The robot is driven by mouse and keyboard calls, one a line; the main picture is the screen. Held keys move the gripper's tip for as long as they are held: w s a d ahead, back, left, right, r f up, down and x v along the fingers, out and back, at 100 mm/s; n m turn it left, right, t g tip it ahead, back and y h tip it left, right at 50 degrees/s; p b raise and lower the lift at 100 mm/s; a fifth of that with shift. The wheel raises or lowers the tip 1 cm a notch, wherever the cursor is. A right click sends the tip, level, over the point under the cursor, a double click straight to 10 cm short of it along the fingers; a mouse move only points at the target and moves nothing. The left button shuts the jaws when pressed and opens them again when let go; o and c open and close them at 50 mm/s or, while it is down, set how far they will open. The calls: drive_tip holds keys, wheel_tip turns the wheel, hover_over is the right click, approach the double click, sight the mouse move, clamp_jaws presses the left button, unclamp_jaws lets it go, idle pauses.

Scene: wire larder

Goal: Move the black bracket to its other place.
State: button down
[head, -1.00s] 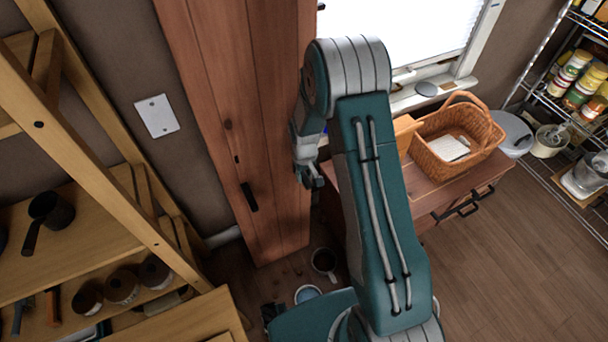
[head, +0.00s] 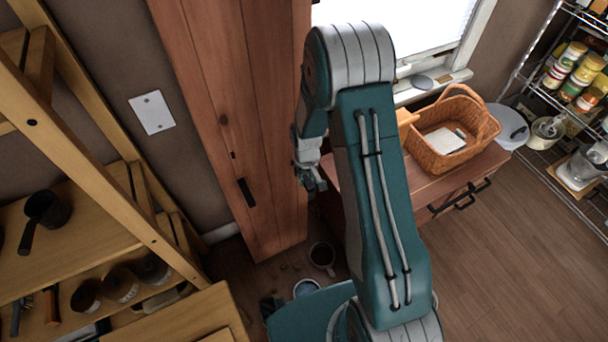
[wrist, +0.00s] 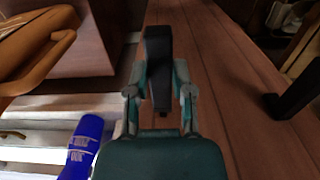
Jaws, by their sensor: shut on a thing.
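The black bracket (wrist: 158,62) shows in the wrist view as a dark upright piece between the fingers of my gripper (wrist: 160,88). The gripper is shut on it, and the fingers hide part of its sides. In the head view my gripper (head: 312,182) hangs in front of the wooden door-like panel, left of my arm. The bracket cannot be made out there. A second black piece (head: 246,192) is on the panel's face, left of the gripper. A black piece (wrist: 296,90) also stands out at the right in the wrist view.
The tall wooden panel (head: 225,110) stands close to my gripper. A wicker basket (head: 445,145) sits on a wooden cabinet (head: 470,182) at right. A blue printed object (wrist: 83,145) shows at lower left in the wrist view. Mugs (head: 322,256) are below the gripper. A wooden shelf frame (head: 90,140) fills the left.

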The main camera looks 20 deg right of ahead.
sight(311, 188)
drive_tip(key=shift+s, duration=0.1)
drive_tip(key=shift+s+d, duration=0.2)
drive_tip(key=shift+s, duration=0.55)
drive_tip(key=shift+s+d, duration=0.15)
drive_tip(key=shift+s, duration=0.55)
wheel_tip(311, 188, up, 14)
drive_tip(key=shift+w+a, duration=0.2)
drive_tip(key=shift+w, duration=0.65)
drive_tip(key=shift+w+a, duration=0.15)
drive_tip(key=shift+w, duration=0.65)
drive_tip(key=shift+w+a, duration=0.2)
drive_tip(key=shift+w, duration=0.65)
drive_tip(key=shift+w+a, duration=0.1)
drive_tip(key=shift+w, duration=0.45)
drive_tip(key=shift+c, duration=2.1)
unclamp_jaws()
